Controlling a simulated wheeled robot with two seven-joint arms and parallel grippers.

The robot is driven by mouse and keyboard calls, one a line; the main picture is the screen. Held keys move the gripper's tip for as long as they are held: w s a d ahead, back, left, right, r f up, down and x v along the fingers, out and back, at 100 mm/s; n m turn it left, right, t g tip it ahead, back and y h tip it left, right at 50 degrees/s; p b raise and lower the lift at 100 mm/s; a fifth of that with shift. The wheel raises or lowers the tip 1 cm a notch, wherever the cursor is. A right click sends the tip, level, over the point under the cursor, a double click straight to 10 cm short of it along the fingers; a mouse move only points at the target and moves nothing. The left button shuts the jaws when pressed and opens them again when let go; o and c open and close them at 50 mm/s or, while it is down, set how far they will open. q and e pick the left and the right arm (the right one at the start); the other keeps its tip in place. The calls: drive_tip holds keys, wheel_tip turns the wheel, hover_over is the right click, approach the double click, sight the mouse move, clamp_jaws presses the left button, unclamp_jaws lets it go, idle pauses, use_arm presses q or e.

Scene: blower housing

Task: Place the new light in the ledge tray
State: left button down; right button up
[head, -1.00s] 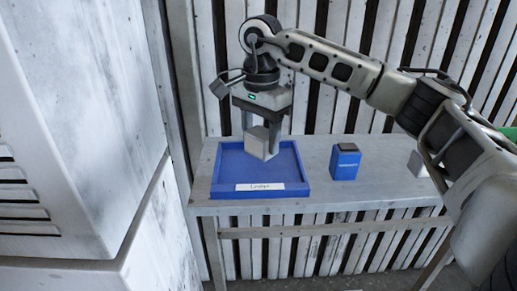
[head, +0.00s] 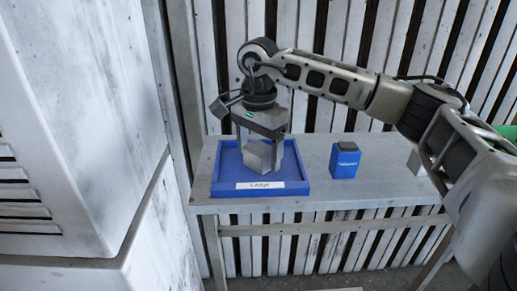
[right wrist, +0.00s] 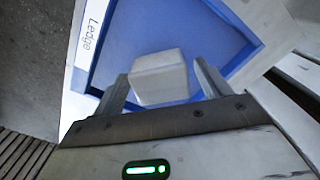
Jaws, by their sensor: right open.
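The blue ledge tray (head: 303,172) sits at the left end of the grey bench, with a white label reading "Ledge" on its front wall. A light grey block (head: 257,156), which I take for the new light, is in the tray. My right gripper (head: 262,152) is over the tray with its fingers pointing down beside the block. In the right wrist view the block (right wrist: 160,78) is between the two open fingers (right wrist: 162,88), with a gap visible on at least the right side. The block's underside is hidden. My left gripper is not in view.
A blue box with a dark top (head: 345,160) stands on the bench (head: 385,185) right of the tray. A small light object (head: 414,162) is partly hidden behind my right arm. A large pale housing (head: 70,130) stands close on the left. A slatted wall is behind.

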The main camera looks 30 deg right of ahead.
sight(258, 147)
drive_tip(key=shift+r, duration=0.55)
wheel_tip(258, 147, up, 11)
